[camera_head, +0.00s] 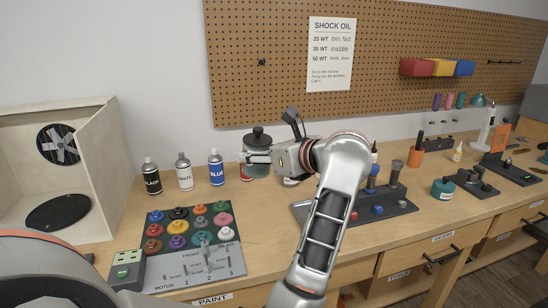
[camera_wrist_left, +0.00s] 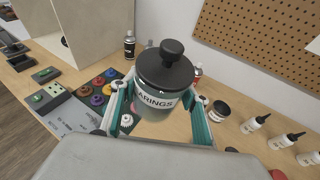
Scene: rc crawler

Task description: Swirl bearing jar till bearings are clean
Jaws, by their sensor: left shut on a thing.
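The bearing jar (camera_head: 258,139) has a black lid with a round knob and clear walls. In the left wrist view the jar (camera_wrist_left: 163,82) stands roughly upright between the fingers, its white label reading "ARINGS" where visible. My left gripper (camera_head: 257,157) is shut on the jar's body from the right side; its teal-edged fingers (camera_wrist_left: 160,115) flank the jar in the wrist view. I cannot tell whether the jar's base touches the bench, nor how clean the bearings inside are. My right gripper is not in view.
Black, white and blue spray cans (camera_head: 185,172) stand left of the jar. A tray of coloured parts (camera_head: 190,228) lies in front. A spray booth (camera_head: 60,160) is at far left. A small black-lidded jar (camera_wrist_left: 219,111) and several bottles (camera_wrist_left: 255,122) stand close by. The pegboard (camera_head: 285,70) is behind.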

